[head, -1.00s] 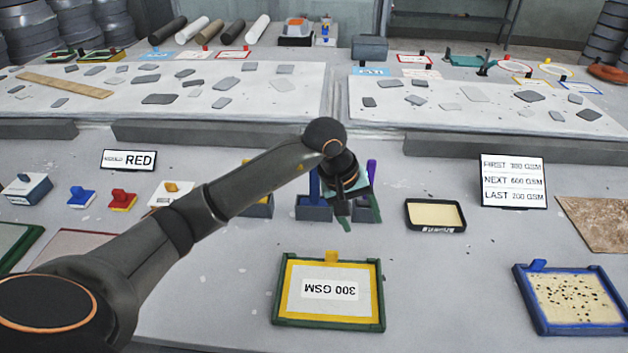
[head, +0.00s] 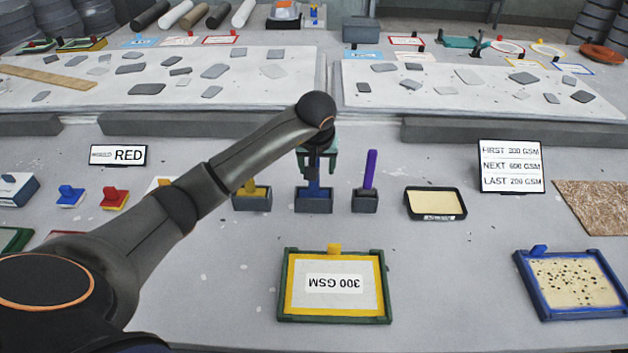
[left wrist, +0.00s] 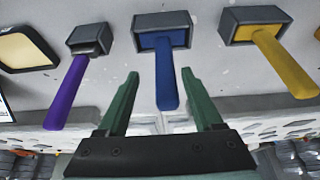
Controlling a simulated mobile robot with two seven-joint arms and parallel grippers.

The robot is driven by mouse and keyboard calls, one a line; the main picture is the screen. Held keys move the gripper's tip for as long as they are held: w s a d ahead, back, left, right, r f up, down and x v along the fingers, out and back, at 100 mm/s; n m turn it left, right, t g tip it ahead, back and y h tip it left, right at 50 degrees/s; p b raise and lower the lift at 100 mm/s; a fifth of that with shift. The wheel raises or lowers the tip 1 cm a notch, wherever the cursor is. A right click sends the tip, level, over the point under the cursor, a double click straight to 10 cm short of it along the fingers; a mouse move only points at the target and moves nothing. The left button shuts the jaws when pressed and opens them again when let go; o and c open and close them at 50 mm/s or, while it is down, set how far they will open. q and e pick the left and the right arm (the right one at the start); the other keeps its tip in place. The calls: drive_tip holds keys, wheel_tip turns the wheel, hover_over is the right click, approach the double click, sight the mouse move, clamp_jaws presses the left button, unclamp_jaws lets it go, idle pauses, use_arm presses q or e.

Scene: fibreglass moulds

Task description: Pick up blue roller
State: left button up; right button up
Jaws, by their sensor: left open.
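The blue roller stands upright in a dark blue-grey holder (head: 314,203), its blue handle (head: 314,184) partly hidden by my gripper in the head view. In the left wrist view the blue handle (left wrist: 165,75) reaches between the tips of my green fingers. My left gripper (left wrist: 163,92) is open, one finger on each side of the handle with gaps visible. In the head view the left gripper (head: 316,160) is above the blue roller's holder. My right gripper is not in view.
A purple roller (head: 370,170) stands close on the right and a yellow roller (head: 250,188) close on the left, each in a holder. A cream tray (head: 436,203) lies further right. A frame marked 300 GSM (head: 334,285) lies in front.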

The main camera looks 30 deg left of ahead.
use_arm(q)
drive_tip(key=x, duration=0.5)
drive_tip(key=shift+s+a+p, duration=0.1)
drive_tip(key=shift+a+p, duration=0.25)
drive_tip(key=shift+p, duration=0.05)
drive_tip(key=shift+c, duration=0.2)
clamp_jaws()
